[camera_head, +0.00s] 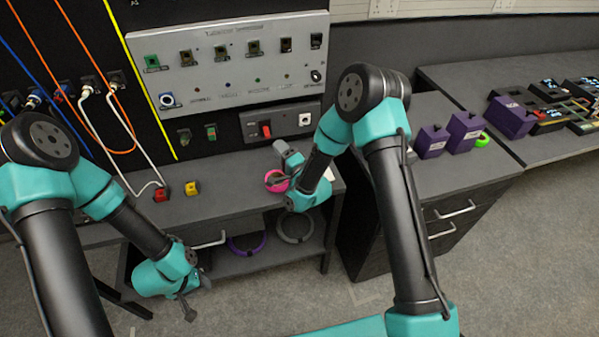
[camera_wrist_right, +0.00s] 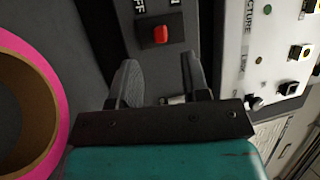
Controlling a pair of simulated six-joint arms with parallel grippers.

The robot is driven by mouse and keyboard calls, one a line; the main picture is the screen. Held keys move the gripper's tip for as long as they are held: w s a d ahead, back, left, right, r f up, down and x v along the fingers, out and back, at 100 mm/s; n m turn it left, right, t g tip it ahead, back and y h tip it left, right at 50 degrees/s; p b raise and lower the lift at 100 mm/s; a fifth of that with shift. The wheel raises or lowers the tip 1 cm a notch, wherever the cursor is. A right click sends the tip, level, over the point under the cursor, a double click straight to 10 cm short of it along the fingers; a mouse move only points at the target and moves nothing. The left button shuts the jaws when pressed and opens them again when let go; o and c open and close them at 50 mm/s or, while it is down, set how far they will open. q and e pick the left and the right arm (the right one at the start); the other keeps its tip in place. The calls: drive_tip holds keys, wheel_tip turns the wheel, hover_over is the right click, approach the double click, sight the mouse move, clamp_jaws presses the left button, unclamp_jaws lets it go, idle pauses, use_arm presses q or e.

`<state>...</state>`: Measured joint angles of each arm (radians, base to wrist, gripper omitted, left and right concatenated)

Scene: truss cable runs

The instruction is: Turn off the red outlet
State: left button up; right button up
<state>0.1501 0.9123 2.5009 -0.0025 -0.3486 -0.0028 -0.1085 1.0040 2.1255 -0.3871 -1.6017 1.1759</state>
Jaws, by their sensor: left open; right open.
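A red switch (camera_head: 265,131) sits on a small dark panel (camera_head: 252,119) low on the wall. It also shows in the right wrist view (camera_wrist_right: 160,35), beside white "OFF" lettering. My right gripper (camera_head: 274,163) is open and empty, below and in front of this panel. In the right wrist view its two fingers (camera_wrist_right: 160,65) point toward the red switch, which lies between and beyond the tips, apart from them. My left gripper (camera_head: 197,299) is open and empty, low in front of the desk. A red block (camera_head: 160,194) with a white cable lies on the desk.
A pink tape roll (camera_head: 277,183) is close to my right gripper and fills the left of the wrist view (camera_wrist_right: 55,85). A yellow block (camera_head: 192,188) sits on the desk (camera_head: 225,185). A grey panel (camera_head: 230,65) with several connectors is above. Cables hang at left.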

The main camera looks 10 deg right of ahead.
drive_tip(key=v, duration=1)
drive_tip(key=shift+s+d, duration=0.2)
drive_tip(key=shift+s, duration=0.15)
drive_tip(key=shift+w, duration=0.1)
